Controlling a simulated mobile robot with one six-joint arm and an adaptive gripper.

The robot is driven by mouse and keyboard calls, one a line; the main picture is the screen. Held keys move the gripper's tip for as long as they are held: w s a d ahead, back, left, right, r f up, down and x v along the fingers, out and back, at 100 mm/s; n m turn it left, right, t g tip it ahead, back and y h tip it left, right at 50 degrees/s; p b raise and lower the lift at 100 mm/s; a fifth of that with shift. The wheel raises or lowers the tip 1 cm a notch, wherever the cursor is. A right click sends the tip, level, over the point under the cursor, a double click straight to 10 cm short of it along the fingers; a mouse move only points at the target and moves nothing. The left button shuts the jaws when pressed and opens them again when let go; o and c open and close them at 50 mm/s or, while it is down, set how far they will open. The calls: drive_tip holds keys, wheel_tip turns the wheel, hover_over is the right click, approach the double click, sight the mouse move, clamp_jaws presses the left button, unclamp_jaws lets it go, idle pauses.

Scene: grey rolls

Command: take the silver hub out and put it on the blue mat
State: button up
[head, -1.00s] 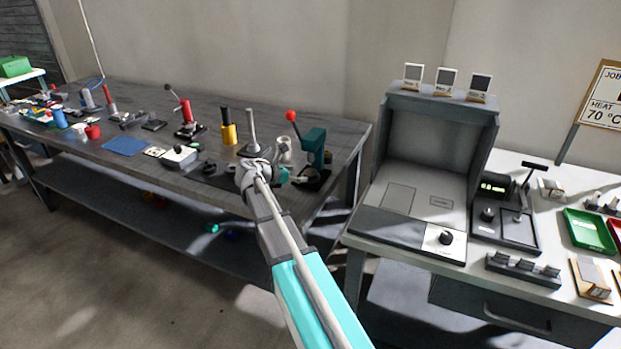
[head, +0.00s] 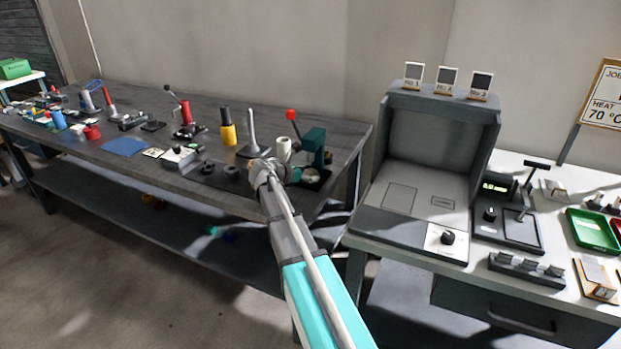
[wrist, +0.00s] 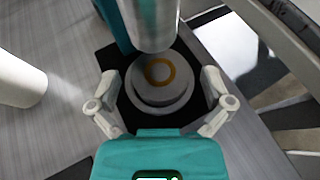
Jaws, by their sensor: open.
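In the wrist view a round silver-grey stepped piece with a gold ring (wrist: 160,92), which looks like the silver hub, sits on the black base of the teal press (wrist: 112,20). The press's silver ram (wrist: 152,22) hangs over it and hides its far edge. My gripper (wrist: 160,88) is open, with one finger on each side of the piece. I cannot tell whether they touch it. In the head view my gripper (head: 284,174) is at the front of the teal press (head: 314,142). The blue mat (head: 124,146) lies bare to the left on the dark bench.
A white roll (head: 283,149) and a grey upright post (head: 252,130) stand left of the press; a white cylinder (wrist: 20,82) shows at the wrist view's left. A black-and-yellow cylinder (head: 228,130) and a small control box (head: 180,157) stand further left. The bench's front edge is close.

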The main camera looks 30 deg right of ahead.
idle(0.4)
drive_tip(key=c, duration=1.3)
drive_tip(key=shift+r, duration=0.2)
wheel_tip(320, 180, up, 4)
drive_tip(key=p, duration=0.4)
drive_tip(key=shift+f, duration=0.25)
drive_tip(key=s+a, duration=0.1)
drive_tip(key=a, duration=1.1)
drive_tip(key=s+a, duration=0.1)
drive_tip(key=a, duration=0.4)
drive_tip(key=shift+s+a+f, duration=0.2)
drive_tip(key=shift+s+a, duration=0.15)
drive_tip(key=shift+a, duration=0.05)
